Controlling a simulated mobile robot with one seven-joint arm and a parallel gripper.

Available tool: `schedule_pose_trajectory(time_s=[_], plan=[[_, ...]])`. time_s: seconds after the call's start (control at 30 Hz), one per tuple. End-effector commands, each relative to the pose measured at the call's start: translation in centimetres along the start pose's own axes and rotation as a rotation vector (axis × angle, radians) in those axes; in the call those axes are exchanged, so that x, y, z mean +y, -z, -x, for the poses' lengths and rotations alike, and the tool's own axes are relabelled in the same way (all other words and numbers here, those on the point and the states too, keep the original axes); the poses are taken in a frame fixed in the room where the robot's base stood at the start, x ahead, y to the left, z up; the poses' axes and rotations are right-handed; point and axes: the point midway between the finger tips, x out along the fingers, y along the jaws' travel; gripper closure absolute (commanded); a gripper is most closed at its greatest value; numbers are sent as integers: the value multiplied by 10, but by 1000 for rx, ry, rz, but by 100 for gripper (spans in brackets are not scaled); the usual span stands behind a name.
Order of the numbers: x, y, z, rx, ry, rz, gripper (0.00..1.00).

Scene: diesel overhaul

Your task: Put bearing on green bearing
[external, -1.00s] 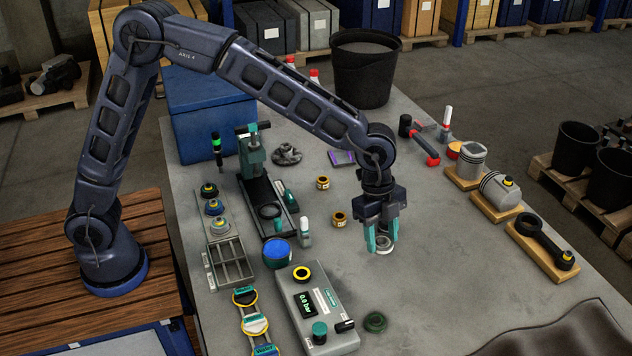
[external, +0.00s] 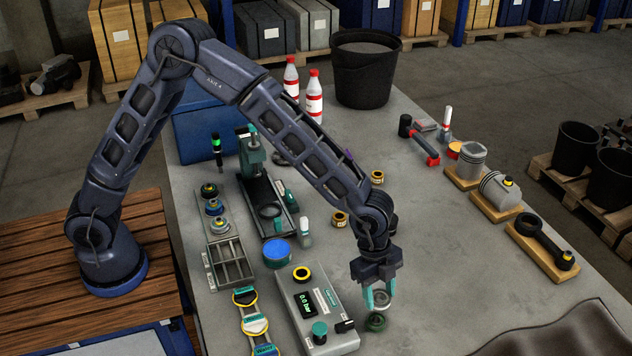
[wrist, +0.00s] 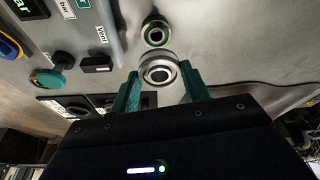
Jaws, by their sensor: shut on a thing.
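My gripper (external: 379,296) has teal fingers and is shut on a silver ring-shaped bearing (external: 382,299). The bearing also shows between the fingertips in the wrist view (wrist: 159,70). The green bearing (external: 376,322) lies on the table to the right of the grey pressure box. In the external view the held bearing is just above and slightly behind it. In the wrist view the green bearing (wrist: 156,32) shows beyond the held one, apart from it, with its dark centre visible. The exact height gap is hard to tell.
The grey box (external: 316,318) with a gauge display, knob and yellow ring stands close left of the green bearing. Brown cloth (external: 560,332) lies at the front right. Wooden stands with pistons (external: 500,196) are at the right. Table between is clear.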

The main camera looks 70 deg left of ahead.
Motion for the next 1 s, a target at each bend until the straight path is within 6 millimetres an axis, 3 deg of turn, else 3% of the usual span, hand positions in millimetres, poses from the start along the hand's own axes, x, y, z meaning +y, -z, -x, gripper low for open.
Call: schedule_pose_trajectory(time_s=[0.1, 0.37, 0.63, 1.0], plan=[[1, -4, -17, -1, -1, -2, 81], [0, -8, -31, 0, -1, -2, 81], [0, -18, -64, 0, -1, -1, 81], [0, -18, -68, 0, 0, -1, 81]])
